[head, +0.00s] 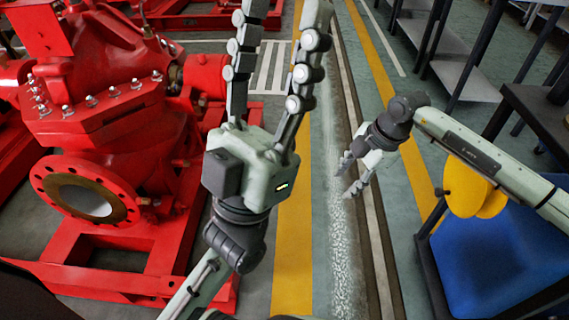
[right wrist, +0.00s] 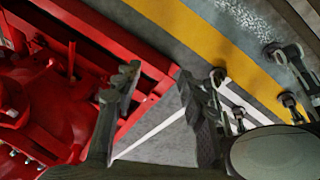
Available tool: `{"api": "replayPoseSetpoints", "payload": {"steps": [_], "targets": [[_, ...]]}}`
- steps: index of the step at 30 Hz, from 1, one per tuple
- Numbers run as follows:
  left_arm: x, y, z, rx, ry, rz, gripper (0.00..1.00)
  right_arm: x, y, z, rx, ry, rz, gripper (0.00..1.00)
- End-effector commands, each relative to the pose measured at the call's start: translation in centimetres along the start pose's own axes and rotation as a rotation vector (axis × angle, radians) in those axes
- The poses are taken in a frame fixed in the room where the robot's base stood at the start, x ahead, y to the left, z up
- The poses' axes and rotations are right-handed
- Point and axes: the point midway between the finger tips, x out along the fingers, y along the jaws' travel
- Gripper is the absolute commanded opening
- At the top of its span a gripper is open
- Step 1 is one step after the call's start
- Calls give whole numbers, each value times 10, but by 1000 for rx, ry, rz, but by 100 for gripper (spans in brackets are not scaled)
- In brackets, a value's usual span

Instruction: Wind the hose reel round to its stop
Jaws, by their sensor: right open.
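A yellow round disc (head: 474,190) with a small dark knob at its left edge stands beside a blue panel in the head view. It may be the hose reel; I cannot tell for sure. My right forearm hides part of it. My right gripper (head: 350,176) is open and empty to the left of the disc, apart from it, pointing down and left. Its spread fingers also show in the right wrist view (right wrist: 158,72) with nothing between them. My left gripper (head: 286,10) is large in the middle, fingers apart and empty, tips at the top edge.
A red pump (head: 105,140) on a red base frame (head: 150,245) fills the left. A blue panel (head: 490,260) in a dark frame stands at lower right. Dark shelving (head: 465,80) is at upper right. The floor with the yellow stripe (head: 292,250) looks clear.

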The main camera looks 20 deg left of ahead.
Motion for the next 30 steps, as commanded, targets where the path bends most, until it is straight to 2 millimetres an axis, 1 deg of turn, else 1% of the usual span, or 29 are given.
{"api": "replayPoseSetpoints", "payload": {"steps": [1,8,9,15,18,24,30], "targets": [[0,0,0,0,0,0,43,2,1,-10,-10,35,16,41],[0,0,0,0,0,0,43,5,11,-53,-53,181,105,41],[0,0,0,0,0,0,43,5,13,-62,-59,211,124,41],[0,0,0,0,0,0,43,-1,24,-101,-86,349,227,41],[0,0,0,0,0,0,43,-7,29,-118,-94,408,277,41],[0,0,0,0,0,0,43,-17,36,-139,-99,489,353,41],[0,0,0,0,0,0,43,-22,40,-146,-100,519,385,41]]}}
